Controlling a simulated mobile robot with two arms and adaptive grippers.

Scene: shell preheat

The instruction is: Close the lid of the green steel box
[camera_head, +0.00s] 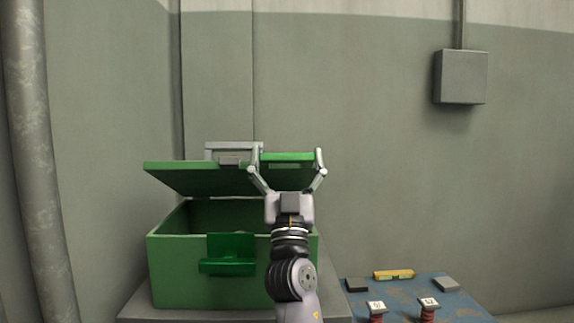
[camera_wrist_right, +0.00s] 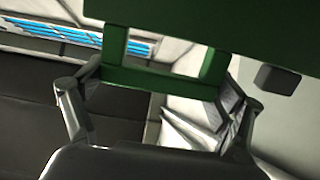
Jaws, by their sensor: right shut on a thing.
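The green steel box (camera_head: 170,270) stands left of centre with a dark green handle plate (camera_head: 228,255) on its front. Its lid (camera_head: 190,178) is raised and tilted, with a dark gap between it and the box. My right gripper (camera_head: 288,162) is at the lid's right part, its fingers spread wide and shut on the green lid handle. In the right wrist view this lid handle (camera_wrist_right: 150,80) is a bar on two posts spanning between the fingers (camera_wrist_right: 160,95), below the dark green lid (camera_wrist_right: 220,25). My left gripper is not in view.
A worn blue table (camera_head: 440,300) at the lower right holds a yellow bar (camera_head: 394,275), small blocks and two red-based labelled pieces. A grey wall box (camera_head: 461,76) and a pipe (camera_head: 35,150) flank the scene.

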